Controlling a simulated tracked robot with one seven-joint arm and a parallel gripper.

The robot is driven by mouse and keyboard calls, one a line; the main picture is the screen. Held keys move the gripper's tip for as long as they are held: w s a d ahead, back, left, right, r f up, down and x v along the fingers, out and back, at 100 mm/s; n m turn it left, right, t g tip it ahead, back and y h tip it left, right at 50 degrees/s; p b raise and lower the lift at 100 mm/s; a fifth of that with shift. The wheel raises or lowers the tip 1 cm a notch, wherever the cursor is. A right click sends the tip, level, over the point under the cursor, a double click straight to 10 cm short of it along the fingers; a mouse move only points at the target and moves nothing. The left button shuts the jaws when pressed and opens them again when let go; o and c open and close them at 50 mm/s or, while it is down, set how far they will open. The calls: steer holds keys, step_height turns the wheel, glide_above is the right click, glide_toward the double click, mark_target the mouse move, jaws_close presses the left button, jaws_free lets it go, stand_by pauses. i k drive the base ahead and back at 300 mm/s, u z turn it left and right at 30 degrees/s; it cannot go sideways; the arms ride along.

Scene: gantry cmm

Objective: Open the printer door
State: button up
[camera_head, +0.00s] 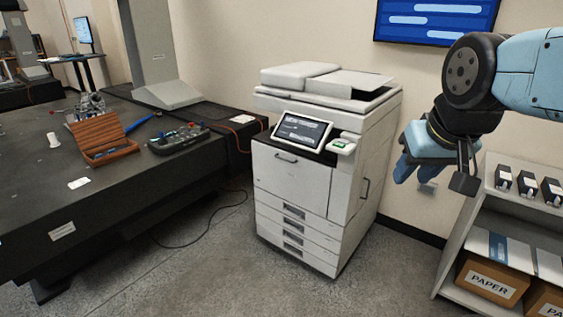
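The printer (325,155) is a white floor-standing copier in the middle of the view, against the wall. Its front door (290,183) sits under the control screen and looks closed, with a small handle (286,158) near its top left. Several drawers lie below the door. No held object shows.
A long dark table (120,195) with a wooden case (103,138) and tools stands at the left, close to the printer. A shelf (450,268) with paper boxes (490,279) stands at the right. A cable lies on the floor. Floor before the printer is clear.

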mark_target(305, 183)
steer(key=u, duration=0.05)
steer(key=i, duration=0.9)
steer(key=z, duration=0.05)
